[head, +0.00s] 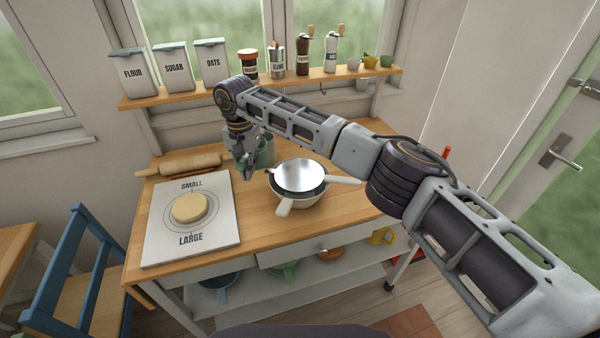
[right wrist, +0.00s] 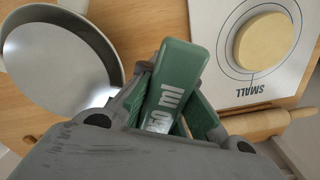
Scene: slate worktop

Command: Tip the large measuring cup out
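The large measuring cup (head: 265,150) is green and is at the back of the worktop, partly hidden by my right gripper (head: 243,172). In the right wrist view its green handle (right wrist: 178,75), with "50 ml" readable, lies between the fingers of my right gripper (right wrist: 170,110). The gripper looks shut on this handle; the fingertips are partly covered. The inside of the cup is hidden. I cannot tell whether its base touches the worktop. My left gripper is out of view.
A white board (head: 160,240) marked SMALL and LARGE carries a round pale dough disc (head: 189,208). A rolling pin (head: 185,165) lies behind it. A wall shelf (head: 190,92) holds canisters and jars above.

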